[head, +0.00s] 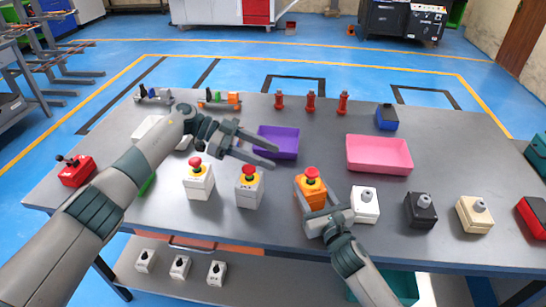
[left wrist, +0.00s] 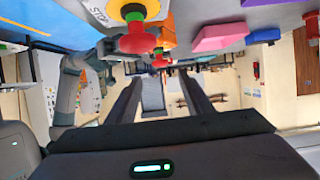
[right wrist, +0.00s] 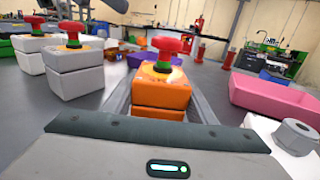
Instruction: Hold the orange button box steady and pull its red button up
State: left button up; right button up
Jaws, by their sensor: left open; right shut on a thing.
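The orange button box (head: 309,196) stands upright on the grey table (head: 240,240), with a red mushroom button (head: 312,173) on its yellow top. My right gripper (head: 312,203) is shut on the box from the front, one finger on each side. In the right wrist view the orange box (right wrist: 160,95) sits between the fingers, its red button (right wrist: 166,46) in clear sight. My left gripper (head: 273,155) is open and empty above the table, to the left of and behind the orange box. In the left wrist view its fingers (left wrist: 165,95) are apart with nothing gripped.
Two white boxes with red buttons (head: 198,182) (head: 249,188) stand left of the orange box. A white box with a grey knob (head: 365,206) stands close on its right. A purple tray (head: 277,141) and a pink tray (head: 379,155) lie behind.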

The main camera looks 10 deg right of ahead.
dwell(0.3)
jog(key=o, duration=1.3)
jog(key=shift+s, duration=0.1)
jog(key=s, duration=0.4)
jog(key=s+d, duration=0.1)
jog(key=s, duration=0.2)
jog(key=s+d, duration=0.1)
jog(key=s, duration=0.3)
jog(key=shift+s, duration=0.3)
